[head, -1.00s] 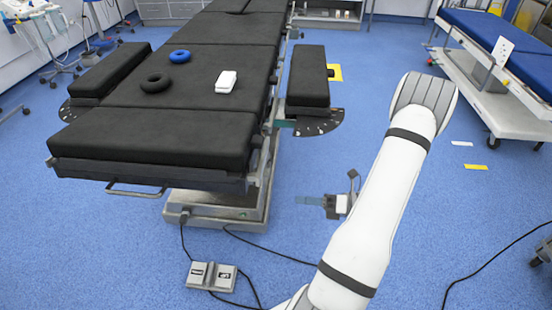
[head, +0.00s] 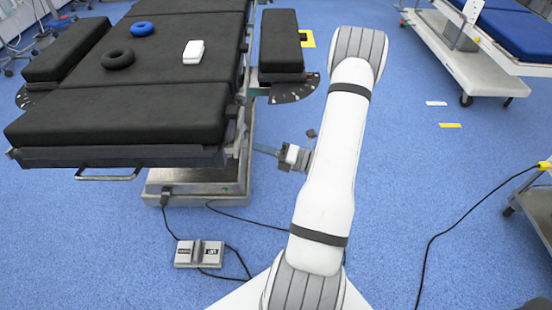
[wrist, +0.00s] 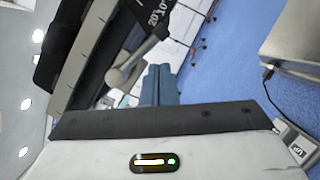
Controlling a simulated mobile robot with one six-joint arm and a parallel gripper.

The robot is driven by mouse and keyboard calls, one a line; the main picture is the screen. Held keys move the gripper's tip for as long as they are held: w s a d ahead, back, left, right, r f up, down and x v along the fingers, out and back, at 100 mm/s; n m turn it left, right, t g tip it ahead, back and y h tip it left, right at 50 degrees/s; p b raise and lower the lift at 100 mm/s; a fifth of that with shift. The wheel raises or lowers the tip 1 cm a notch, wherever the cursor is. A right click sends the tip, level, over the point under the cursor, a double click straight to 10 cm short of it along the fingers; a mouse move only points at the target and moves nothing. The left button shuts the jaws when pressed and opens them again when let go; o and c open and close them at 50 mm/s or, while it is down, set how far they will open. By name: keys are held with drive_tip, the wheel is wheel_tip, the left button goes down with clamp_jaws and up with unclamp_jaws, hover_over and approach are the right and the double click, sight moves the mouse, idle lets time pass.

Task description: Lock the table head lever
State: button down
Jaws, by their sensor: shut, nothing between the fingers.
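The operating table (head: 160,112) has black pads and stands at the left in the head view. In the wrist view, a grey lever with a rounded knob (wrist: 116,77) sticks out from the table's side rail, close to the dark angle scale. My gripper (wrist: 159,70) is shut and empty, its blue-grey fingers just to the right of the knob; whether they touch it I cannot tell. In the head view my gripper (head: 262,149) points left at the table's side near the head-end pad, below the side rail. The lever is too small to make out surely there.
A foot pedal (head: 199,253) with cables lies on the floor before the table base (head: 196,183). A padded arm board (head: 281,45) juts from the table's right side above my gripper. A blue-topped trolley (head: 470,62) stands at the back right.

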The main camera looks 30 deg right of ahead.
sight(248, 134)
drive_tip(key=shift+w+d+r, duration=0.1)
drive_tip(key=shift+w+r, duration=0.15)
drive_tip(key=shift+w, duration=0.25)
drive_tip(key=shift+w+r, duration=0.25)
drive_tip(key=shift+w, duration=0.2)
drive_tip(key=p, duration=0.2)
drive_tip(key=r+p, duration=0.1)
drive_tip(key=shift+w+d+r+p, duration=0.2)
drive_tip(key=shift+w+r+p, duration=0.05)
drive_tip(key=shift+p, duration=0.1)
drive_tip(key=shift+f, duration=0.3)
